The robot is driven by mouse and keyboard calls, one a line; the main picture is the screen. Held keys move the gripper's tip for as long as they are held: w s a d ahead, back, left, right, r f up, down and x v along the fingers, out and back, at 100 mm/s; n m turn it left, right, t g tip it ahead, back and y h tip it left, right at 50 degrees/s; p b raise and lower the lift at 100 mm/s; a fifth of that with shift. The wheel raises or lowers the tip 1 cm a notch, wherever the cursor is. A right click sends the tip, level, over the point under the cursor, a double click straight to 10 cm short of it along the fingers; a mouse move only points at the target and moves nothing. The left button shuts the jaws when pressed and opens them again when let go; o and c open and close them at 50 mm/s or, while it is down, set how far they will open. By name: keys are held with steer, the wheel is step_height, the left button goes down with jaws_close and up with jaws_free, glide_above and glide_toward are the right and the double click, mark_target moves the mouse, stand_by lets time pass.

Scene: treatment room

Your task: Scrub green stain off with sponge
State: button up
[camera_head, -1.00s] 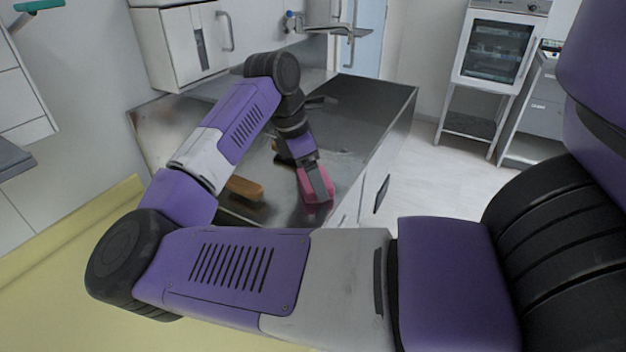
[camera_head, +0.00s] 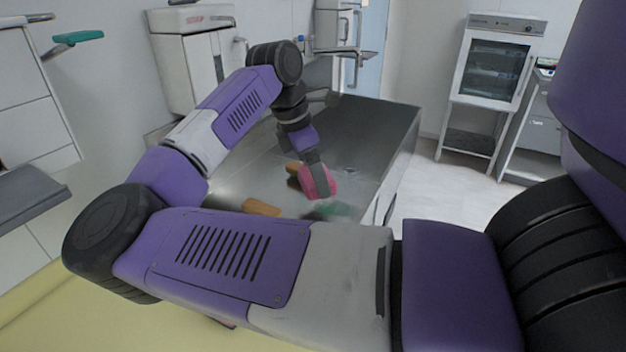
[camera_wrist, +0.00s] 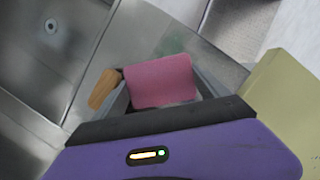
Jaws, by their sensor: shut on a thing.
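My gripper (camera_head: 313,172) is shut on a pink sponge (camera_head: 320,184), low over the steel counter (camera_head: 360,125). The sponge also shows between the fingers in the wrist view (camera_wrist: 160,82). A green stain (camera_head: 330,209) lies on the counter just in front of the sponge, on the near side. I cannot tell whether the sponge touches the counter or the stain's edge.
A tan block (camera_head: 262,207) lies on the counter left of the stain. A tap (camera_head: 340,52) stands at the back. The counter's right and far parts are clear. A glass-fronted cabinet (camera_head: 495,65) stands beyond.

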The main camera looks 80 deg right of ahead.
steer(key=shift+r+p, duration=0.35)
steer(key=shift+r, duration=0.85)
